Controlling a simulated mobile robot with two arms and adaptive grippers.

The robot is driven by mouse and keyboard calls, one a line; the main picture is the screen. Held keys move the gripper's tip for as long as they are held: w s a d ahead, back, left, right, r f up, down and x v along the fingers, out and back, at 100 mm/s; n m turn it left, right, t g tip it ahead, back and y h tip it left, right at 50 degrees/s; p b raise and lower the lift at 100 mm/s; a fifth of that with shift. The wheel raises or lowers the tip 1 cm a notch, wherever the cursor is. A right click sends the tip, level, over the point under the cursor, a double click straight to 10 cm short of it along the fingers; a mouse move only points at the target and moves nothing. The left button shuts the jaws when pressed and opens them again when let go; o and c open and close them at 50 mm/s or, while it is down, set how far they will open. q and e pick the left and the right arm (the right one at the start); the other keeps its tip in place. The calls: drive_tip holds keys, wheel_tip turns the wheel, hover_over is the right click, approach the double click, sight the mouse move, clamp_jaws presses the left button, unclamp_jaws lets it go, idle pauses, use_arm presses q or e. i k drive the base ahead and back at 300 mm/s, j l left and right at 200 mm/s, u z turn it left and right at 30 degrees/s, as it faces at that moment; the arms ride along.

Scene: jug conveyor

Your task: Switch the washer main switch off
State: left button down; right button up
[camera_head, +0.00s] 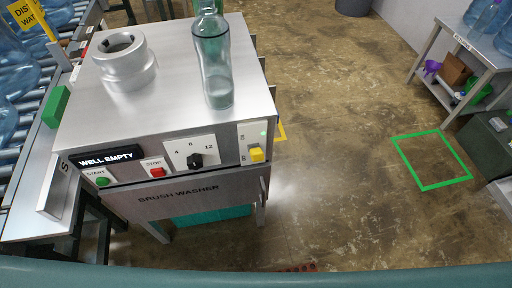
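The brush washer (180,199) is a steel cabinet at the left of the head view. Its front panel faces me. The main switch is a yellow block (257,154) on a pale plate at the panel's right end. The yellow block sits low on the plate, below a small lit green lamp (263,133). The plate's small lettering is too small to read surely. Neither of my grippers is in view, and nothing touches the switch.
Left of the switch are a black dial (195,160), a red stop button (157,172), a green start button (101,181) and a "WELL EMPTY" display (108,158). A glass bottle (214,65) and a grey ring fitting (124,60) stand on top. Open floor lies right.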

sight(257, 155)
drive_tip(key=k+l, duration=0.35)
drive_tip(key=l, duration=0.15)
drive_tip(key=k+l, duration=0.35)
drive_tip(key=l+z, duration=0.05)
drive_tip(key=l, duration=0.05)
